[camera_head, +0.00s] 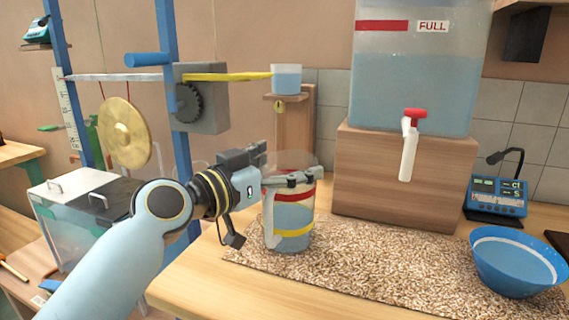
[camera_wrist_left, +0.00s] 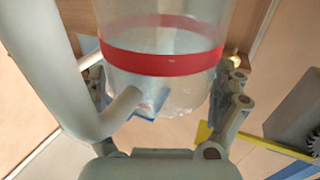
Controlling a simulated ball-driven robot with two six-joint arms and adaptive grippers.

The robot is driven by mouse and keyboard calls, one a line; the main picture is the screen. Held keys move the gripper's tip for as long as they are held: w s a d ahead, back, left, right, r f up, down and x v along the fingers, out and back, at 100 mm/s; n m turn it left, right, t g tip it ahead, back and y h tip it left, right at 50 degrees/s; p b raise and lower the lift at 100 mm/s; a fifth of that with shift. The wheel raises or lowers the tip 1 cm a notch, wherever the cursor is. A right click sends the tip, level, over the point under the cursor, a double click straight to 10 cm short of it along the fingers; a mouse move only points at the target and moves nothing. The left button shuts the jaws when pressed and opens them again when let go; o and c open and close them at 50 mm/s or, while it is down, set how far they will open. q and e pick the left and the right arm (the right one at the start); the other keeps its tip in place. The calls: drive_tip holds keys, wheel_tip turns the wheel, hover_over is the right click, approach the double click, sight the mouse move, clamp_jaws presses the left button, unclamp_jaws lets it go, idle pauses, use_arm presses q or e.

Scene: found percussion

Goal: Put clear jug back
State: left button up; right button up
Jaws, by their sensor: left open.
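The clear jug (camera_head: 293,217) has a red band and a yellow band, holds bluish water, and stands upright on the speckled mat (camera_head: 350,275). My left gripper (camera_head: 290,170) is open, with its fingers around the jug's upper part. In the left wrist view the jug (camera_wrist_left: 165,85) fills the middle, its white handle (camera_wrist_left: 55,70) on the left, and the gripper's fingers (camera_wrist_left: 165,105) lie on either side of it. Whether the fingers touch the jug is hard to tell. My right gripper is not in view.
A large water tank (camera_head: 415,85) with a red-handled tap (camera_head: 410,140) stands on a wooden block (camera_head: 400,185) behind the mat. A blue bowl (camera_head: 518,262) and a blue device (camera_head: 497,197) are at the right. A small cup (camera_head: 287,79) and a gong (camera_head: 126,133) are behind my left arm.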

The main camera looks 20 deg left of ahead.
use_arm(q)
drive_tip(key=v, duration=1.2)
drive_tip(key=shift+r, duration=0.2)
